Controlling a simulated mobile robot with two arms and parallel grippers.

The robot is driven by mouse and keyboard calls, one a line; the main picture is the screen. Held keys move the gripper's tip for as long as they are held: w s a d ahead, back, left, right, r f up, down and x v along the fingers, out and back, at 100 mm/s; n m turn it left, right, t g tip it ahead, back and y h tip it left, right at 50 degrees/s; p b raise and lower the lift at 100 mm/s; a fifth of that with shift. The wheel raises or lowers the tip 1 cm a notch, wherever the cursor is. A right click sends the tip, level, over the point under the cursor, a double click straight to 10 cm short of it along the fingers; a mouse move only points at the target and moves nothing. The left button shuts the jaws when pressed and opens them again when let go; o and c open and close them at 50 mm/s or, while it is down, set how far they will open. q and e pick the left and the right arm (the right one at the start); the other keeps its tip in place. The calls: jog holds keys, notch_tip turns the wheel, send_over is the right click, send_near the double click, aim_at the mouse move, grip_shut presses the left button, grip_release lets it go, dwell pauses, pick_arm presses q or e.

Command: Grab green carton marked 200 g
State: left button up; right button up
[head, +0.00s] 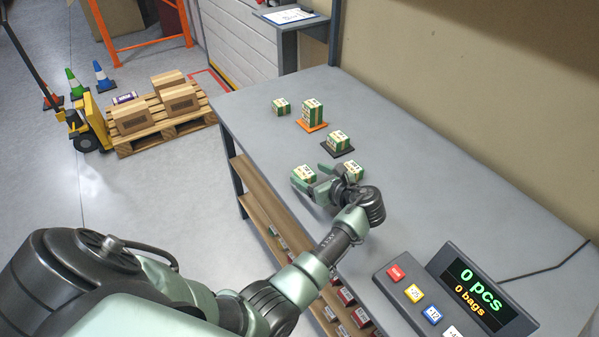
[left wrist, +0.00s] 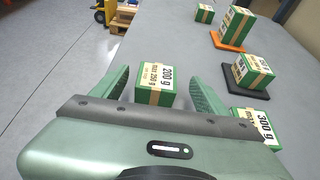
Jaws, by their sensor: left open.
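A green carton marked 200 g (left wrist: 155,86) lies on the grey table between the spread fingers of my left gripper (left wrist: 163,90) in the left wrist view. In the head view the 200 g carton (head: 303,174) shows beside my left gripper (head: 313,183), partly hidden by its fingers. The left gripper is open, and I cannot tell whether either finger touches the carton. A carton marked 300 g (left wrist: 258,126) sits close to the right finger; it also shows in the head view (head: 353,170). My right gripper is not in view.
A small carton (head: 281,106) stands farther back. A control panel with a display (head: 470,290) is at the near right. The table's right side is mostly clear.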

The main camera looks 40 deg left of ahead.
aim_at(299, 169)
pick_arm(q)
jog(key=shift+x, duration=0.85)
jog(key=x, duration=0.4)
jog(key=shift+a+f, duration=0.25)
jog(key=shift+a, duration=0.1)
jog(key=c, duration=1.5)
grip_shut()
pick_arm(e)
jog(key=shift+s+d+r, duration=0.15)
jog(key=shift+s+d, duration=0.05)
jog(key=shift+d, duration=0.25)
pick_arm(q)
jog(key=shift+r, duration=0.1)
pick_arm(e)
jog(key=shift+d, duration=0.1)
